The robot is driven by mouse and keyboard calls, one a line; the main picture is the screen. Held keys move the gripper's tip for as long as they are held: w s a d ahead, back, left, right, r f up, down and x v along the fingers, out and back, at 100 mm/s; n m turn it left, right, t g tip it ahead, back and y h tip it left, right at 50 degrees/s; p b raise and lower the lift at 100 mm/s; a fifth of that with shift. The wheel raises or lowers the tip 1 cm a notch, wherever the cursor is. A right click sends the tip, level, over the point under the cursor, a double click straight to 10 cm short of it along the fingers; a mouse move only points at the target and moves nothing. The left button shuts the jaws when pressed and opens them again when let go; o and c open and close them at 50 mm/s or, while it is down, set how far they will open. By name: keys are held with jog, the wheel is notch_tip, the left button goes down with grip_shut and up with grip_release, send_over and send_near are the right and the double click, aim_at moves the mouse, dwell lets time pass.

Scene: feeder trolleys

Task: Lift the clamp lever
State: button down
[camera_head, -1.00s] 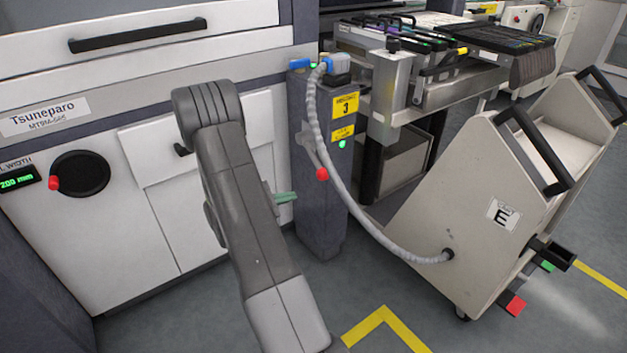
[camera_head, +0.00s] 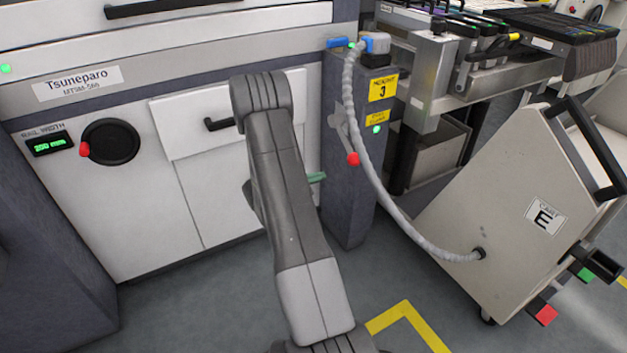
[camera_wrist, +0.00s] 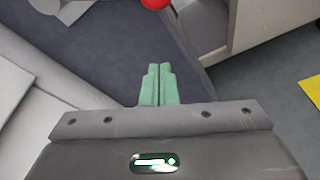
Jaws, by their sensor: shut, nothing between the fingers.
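The clamp lever is a grey arm (camera_head: 343,128) with a red ball knob (camera_head: 353,158) on the blue-grey post (camera_head: 345,205). It slants down, knob at the lower end. In the wrist view the knob (camera_wrist: 155,3) is cut off by the top edge, with part of the grey lever (camera_wrist: 74,8) to its left. My gripper (camera_wrist: 158,68) has green fingers pressed together, with nothing between them. In the head view its green tip (camera_head: 317,177) shows left of and a little below the knob, apart from it. My arm hides the rest of the gripper.
A ribbed grey hose (camera_head: 372,170) runs from the post's top, close by the knob, to the tilted trolley (camera_head: 480,220) marked E. The white machine front (camera_head: 205,205) stands left, with a black handle (camera_head: 218,124). Bare floor (camera_head: 185,315) lies in front.

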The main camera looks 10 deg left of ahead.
jog(key=w+d+r+b, duration=0.2)
jog(key=w+d, duration=0.1)
jog(key=d, duration=0.3)
jog(key=shift+w+d, duration=0.15)
jog(key=shift+d, duration=0.05)
jog(key=shift+r, duration=0.1)
